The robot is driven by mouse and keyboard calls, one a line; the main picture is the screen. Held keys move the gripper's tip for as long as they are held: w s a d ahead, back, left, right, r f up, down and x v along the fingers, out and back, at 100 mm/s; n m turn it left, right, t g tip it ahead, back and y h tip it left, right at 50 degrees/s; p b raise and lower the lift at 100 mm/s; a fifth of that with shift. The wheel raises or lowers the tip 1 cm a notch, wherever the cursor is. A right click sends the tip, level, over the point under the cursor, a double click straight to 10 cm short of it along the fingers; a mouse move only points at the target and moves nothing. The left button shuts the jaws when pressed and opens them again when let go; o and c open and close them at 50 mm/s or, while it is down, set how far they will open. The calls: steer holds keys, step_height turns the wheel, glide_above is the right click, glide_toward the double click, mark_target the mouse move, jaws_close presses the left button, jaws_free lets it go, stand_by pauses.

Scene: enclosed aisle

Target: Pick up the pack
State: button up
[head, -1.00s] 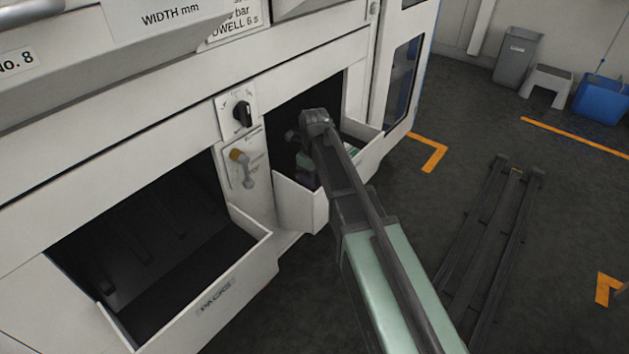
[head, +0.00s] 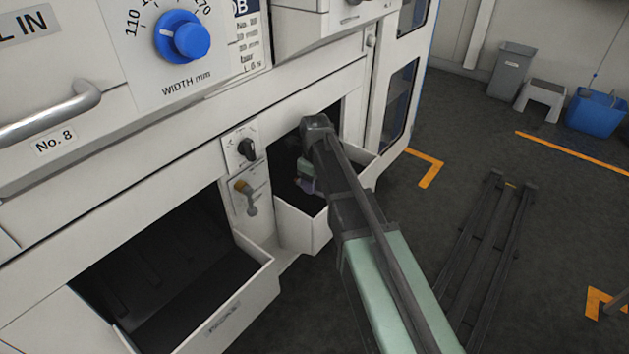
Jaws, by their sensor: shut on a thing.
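My arm reaches into the open right-hand bin (head: 304,232) at the foot of the white machine. My gripper (head: 306,188) hangs below the wrist, inside the bin's mouth, small and partly hidden by my arm. It is shut on a small, dark purplish thing, likely the pack (head: 305,184). Its outline and label are too small to make out. I cannot tell whether it is clear of the bin floor.
A left-hand open bin (head: 228,312) looks empty. Between the bins are a black rotary switch (head: 247,149) and a lever with an orange end (head: 246,194). A blue width knob (head: 184,37) sits above. Dark floor rails (head: 490,245) lie at right.

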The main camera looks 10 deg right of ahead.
steer(key=w+d, duration=0.4)
steer(key=d, duration=0.1)
steer(key=w+d, duration=0.4)
steer(key=d, duration=0.1)
steer(key=w+d, duration=0.4)
steer(key=d, duration=0.1)
steer(key=shift+w+f, duration=0.2)
steer(key=shift+w, duration=0.1)
